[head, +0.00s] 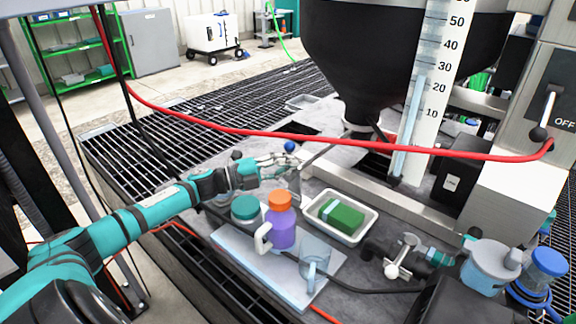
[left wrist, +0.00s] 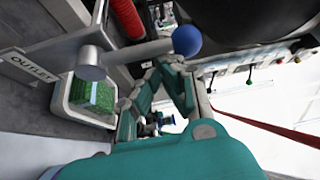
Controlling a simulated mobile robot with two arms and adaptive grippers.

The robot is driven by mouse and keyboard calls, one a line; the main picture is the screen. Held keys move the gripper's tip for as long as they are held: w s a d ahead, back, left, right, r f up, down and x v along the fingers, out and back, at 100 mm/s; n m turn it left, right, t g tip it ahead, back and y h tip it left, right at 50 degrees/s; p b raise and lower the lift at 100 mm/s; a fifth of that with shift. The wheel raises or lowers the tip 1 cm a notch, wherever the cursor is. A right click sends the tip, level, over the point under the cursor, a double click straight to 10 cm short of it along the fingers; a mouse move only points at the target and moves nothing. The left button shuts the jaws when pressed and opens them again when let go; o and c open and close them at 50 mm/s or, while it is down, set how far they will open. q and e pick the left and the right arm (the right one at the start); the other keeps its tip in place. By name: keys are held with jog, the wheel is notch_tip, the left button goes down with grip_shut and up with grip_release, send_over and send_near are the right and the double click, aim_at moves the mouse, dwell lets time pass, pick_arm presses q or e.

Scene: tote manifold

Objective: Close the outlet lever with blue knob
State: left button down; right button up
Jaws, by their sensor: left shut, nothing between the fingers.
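The outlet lever's blue knob (head: 290,146) shows in the head view at the end of a thin grey lever below the black hopper. In the left wrist view the blue knob (left wrist: 187,40) is large, on a grey shaft (left wrist: 140,52) reaching right from a round pivot, near a plate marked OUTLET (left wrist: 30,65). My left gripper (head: 284,163) is just below the knob in the head view. Its fingers (left wrist: 165,80) are shut and empty, below the knob in the wrist view. I cannot tell if they touch the lever. My right gripper is not in view.
A white tray (head: 365,234) with a green sponge (head: 342,214) stands right of my left gripper. A purple bottle (head: 281,228), teal-lidded jar (head: 245,209) and clear mug (head: 314,265) stand close below it. A red hose (head: 300,136) crosses above. A valve (head: 405,257) lies to the right.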

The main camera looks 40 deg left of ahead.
pick_arm(q)
jog(key=shift+w+a+f+n+t+b, duration=0.1)
jog(key=shift+a+n+t+b, duration=0.3)
jog(key=shift+a+n, duration=0.6)
jog(key=shift+w+a+f+n+t+b, duration=0.1)
jog(key=shift+a+n+t+b, duration=0.15)
jog(key=shift+a+n+t, duration=0.7)
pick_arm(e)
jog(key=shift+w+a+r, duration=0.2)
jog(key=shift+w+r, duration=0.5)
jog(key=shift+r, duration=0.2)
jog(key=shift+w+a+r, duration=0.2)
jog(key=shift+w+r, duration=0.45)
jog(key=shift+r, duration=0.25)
pick_arm(q)
jog(key=shift+a+m+g, duration=0.25)
jog(key=shift+a+g, duration=0.1)
jog(key=shift+g, duration=0.1)
